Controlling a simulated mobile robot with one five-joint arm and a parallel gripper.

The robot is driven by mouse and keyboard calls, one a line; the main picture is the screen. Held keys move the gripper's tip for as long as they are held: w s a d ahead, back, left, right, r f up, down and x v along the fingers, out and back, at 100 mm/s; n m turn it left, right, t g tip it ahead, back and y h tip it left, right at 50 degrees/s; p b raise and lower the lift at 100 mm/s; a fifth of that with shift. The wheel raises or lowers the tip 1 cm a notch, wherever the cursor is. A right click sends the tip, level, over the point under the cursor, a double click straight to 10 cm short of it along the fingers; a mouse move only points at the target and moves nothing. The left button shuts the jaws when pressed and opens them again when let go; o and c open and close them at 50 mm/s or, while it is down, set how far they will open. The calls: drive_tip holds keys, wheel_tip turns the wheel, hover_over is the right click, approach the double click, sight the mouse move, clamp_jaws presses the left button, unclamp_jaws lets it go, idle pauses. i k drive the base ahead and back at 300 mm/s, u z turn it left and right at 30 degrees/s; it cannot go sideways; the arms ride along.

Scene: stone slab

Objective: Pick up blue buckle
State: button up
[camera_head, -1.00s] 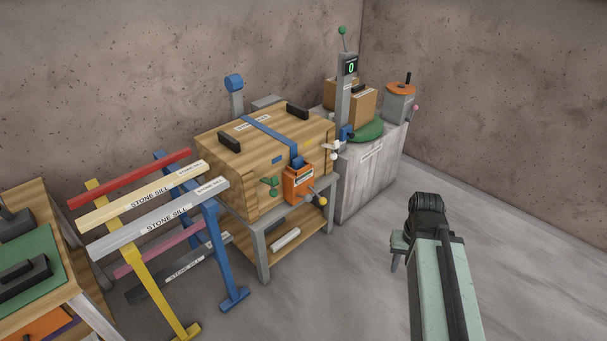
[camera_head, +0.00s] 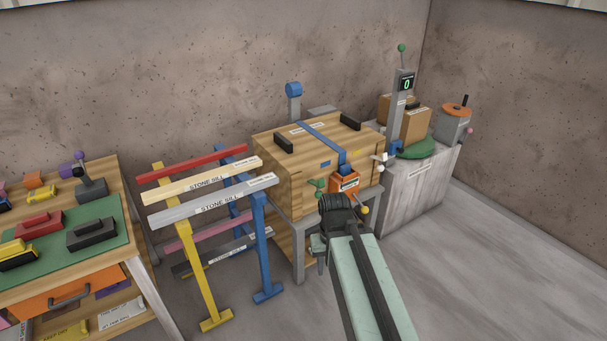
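No part is clearly marked as the blue buckle. A blue piece (camera_head: 345,170) sits at the lower end of the blue strap (camera_head: 318,134), at the orange block on the wooden chest's front. My gripper (camera_head: 337,208) is at the dark far end of my arm, in front of the chest's stand in the picture and apart from the bench. Its fingers cannot be made out, and nothing held is visible.
The wooden chest (camera_head: 285,172) stands on a grey stand. Left of it is a rack with bars (camera_head: 215,208) on yellow and blue legs. The workbench with a green mat (camera_head: 115,215) carries several coloured items. A grey cabinet (camera_head: 425,195) is right. Floor at right (camera_head: 500,260) is clear.

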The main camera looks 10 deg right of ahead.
sight(344, 169)
drive_tip(key=u, duration=0.4)
drive_tip(key=i, duration=1)
drive_tip(key=z, duration=0.05)
